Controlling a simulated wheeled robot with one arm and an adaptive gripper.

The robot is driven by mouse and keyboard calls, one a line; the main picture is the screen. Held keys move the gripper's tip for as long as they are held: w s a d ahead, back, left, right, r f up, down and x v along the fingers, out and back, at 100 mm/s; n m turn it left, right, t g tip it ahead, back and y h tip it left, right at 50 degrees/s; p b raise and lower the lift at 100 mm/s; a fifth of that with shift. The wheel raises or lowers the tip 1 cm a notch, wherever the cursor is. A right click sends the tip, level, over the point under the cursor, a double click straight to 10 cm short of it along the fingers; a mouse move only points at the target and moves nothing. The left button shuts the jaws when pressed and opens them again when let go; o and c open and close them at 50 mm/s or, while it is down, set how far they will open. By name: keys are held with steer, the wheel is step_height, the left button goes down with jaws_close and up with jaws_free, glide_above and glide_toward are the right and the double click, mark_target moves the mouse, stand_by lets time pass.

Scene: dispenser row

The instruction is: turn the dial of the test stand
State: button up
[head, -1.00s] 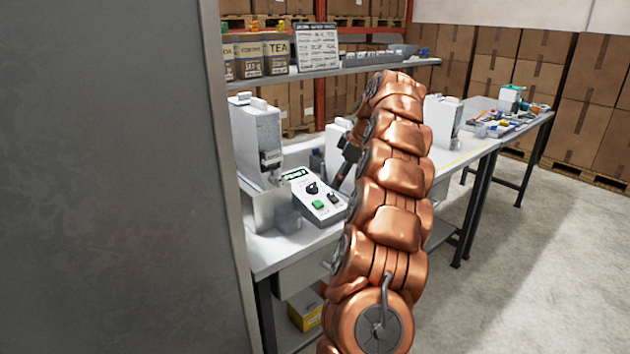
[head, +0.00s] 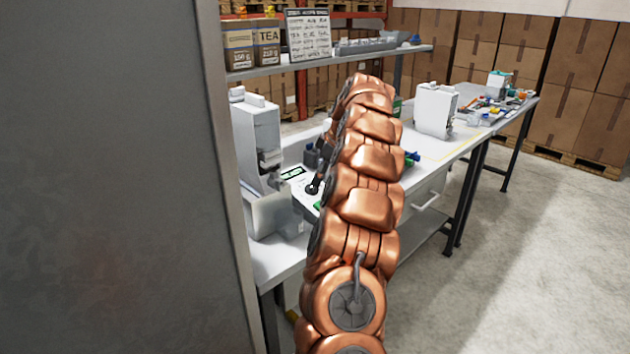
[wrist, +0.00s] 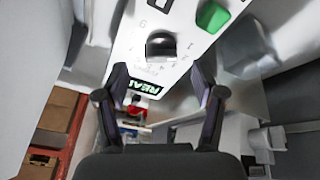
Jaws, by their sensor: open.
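The test stand (wrist: 140,50) is a white panel with a lit display (wrist: 140,87), a green button (wrist: 212,15) and a black dial (wrist: 161,46). In the wrist view the dial lies just beyond my fingertips, roughly midway between them. My gripper (wrist: 160,77) is open, with nothing between its fingers; no contact with the dial shows. In the head view the test stand (head: 290,182) sits on the bench, its right part hidden by my copper arm. The dial (head: 314,188) just shows at the arm's edge. My gripper is hidden in that view.
A white dispenser (head: 255,135) stands left of the test stand on the bench (head: 270,262). Another dispenser (head: 435,110) is farther right. Dark bottles (head: 312,155) stand behind the panel. A shelf (head: 340,61) runs above the bench. A grey wall (head: 105,180) fills the left; the floor at right is clear.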

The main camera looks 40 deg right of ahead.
mark_target(316, 191)
steer(key=shift+p+x, duration=0.35)
steer(key=shift+x, duration=1.5)
steer(key=c, duration=1.1)
